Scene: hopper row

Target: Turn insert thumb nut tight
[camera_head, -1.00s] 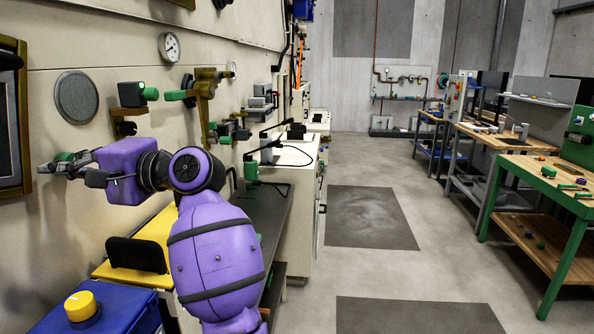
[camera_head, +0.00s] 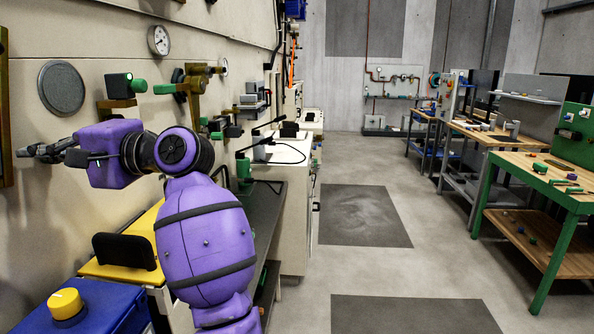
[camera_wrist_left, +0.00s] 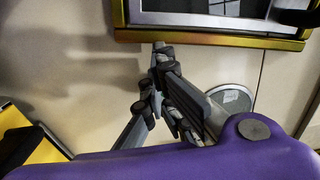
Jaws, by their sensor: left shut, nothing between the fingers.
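My left gripper (camera_head: 28,151) is at the left edge of the head view, in front of the beige wall panel. It is shut and empty. In the left wrist view its fingers (camera_wrist_left: 162,55) are over the bare wall, their tips near the lower edge of a gold-framed window (camera_wrist_left: 215,38). I cannot pick out the insert thumb nut for certain. A green knob (camera_head: 138,86) sits on a brass bracket right of the grey disc, and a green handle (camera_head: 165,89) is beside it; both are apart from the gripper. My right gripper is not in view.
A grey round disc (camera_head: 61,88) and a dial gauge (camera_head: 158,40) are on the wall. Below my arm are a yellow-topped unit (camera_head: 118,272) and a blue box (camera_head: 105,305) with a yellow knob (camera_head: 65,303). The floor to the right is open, with workbenches beyond.

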